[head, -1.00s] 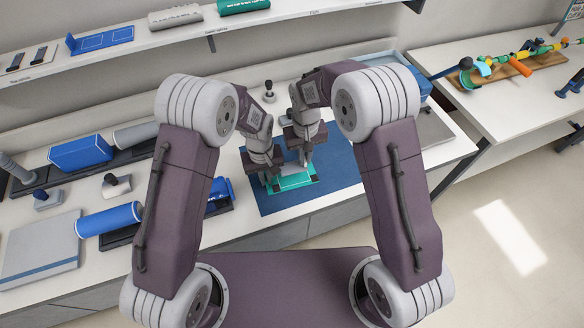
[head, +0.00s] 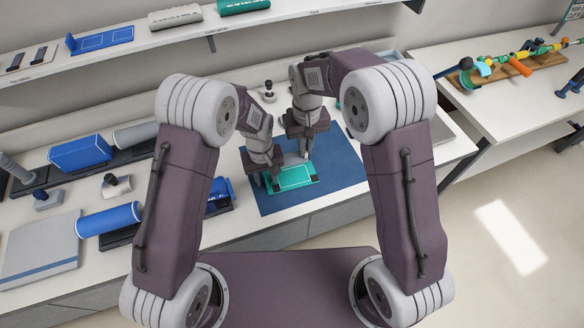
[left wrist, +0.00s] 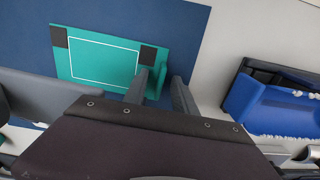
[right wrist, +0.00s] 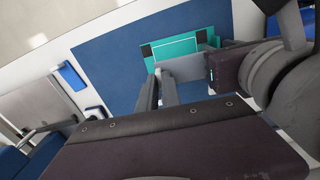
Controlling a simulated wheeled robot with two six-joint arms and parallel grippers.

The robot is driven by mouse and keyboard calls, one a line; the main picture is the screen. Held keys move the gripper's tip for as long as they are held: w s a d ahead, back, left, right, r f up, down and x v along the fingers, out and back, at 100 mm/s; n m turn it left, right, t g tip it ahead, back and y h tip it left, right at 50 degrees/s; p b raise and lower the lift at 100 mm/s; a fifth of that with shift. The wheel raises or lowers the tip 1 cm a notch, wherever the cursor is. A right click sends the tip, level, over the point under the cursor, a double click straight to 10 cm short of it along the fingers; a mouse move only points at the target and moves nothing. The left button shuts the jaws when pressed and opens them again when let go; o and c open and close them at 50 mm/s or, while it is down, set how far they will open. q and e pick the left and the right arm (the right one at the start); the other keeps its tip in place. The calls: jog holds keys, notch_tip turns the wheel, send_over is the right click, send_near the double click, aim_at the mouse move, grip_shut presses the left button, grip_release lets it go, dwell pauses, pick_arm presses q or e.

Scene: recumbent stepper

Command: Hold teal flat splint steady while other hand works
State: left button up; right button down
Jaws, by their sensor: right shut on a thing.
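The teal flat splint (head: 296,177) lies on the blue mat, with a white outline and dark corner patches in the left wrist view (left wrist: 105,62). My left gripper (head: 270,181) is at its left end. In the left wrist view its fingers (left wrist: 160,88) stand on either side of the splint's raised teal lip, with a visible gap on one side. My right gripper (head: 306,152) is above the mat just behind the splint.
The blue mat (head: 345,185) is clear right of the splint. A blue holder (left wrist: 262,105) stands beside the mat near my left gripper. Blue rolls and boxes (head: 80,153) fill the left counter. A shelf (head: 190,42) runs along the back.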

pick_arm(q)
notch_tip(320, 180, up, 12)
dwell(0.6)
